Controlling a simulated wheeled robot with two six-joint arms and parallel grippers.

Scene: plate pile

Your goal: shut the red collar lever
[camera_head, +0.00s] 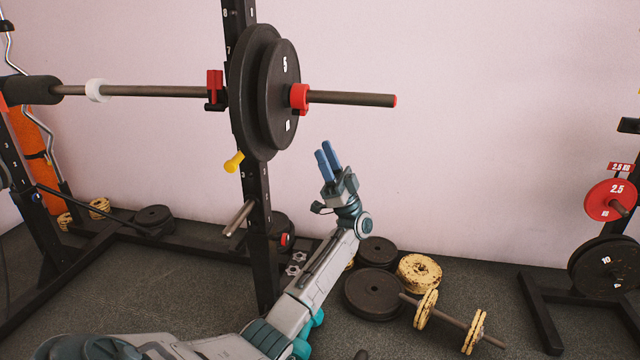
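The red collar (299,97) sits around the bar sleeve (352,98), against the outer face of the smaller dark plate (281,95). Its lever is too small to tell apart from the collar, so I cannot tell whether it is open or shut. My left gripper (325,148) is below and slightly right of the collar in the picture, apart from it. Its two blue fingers point up and a little left, with a narrow gap between them and nothing held. My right gripper is not in view.
The black rack upright (257,200) stands behind the plates, with a yellow knob (233,162) on it. Loose plates (375,294) and a dumbbell (452,321) lie on the floor below. A plate stand (545,310) is at right. The space right of the sleeve is free.

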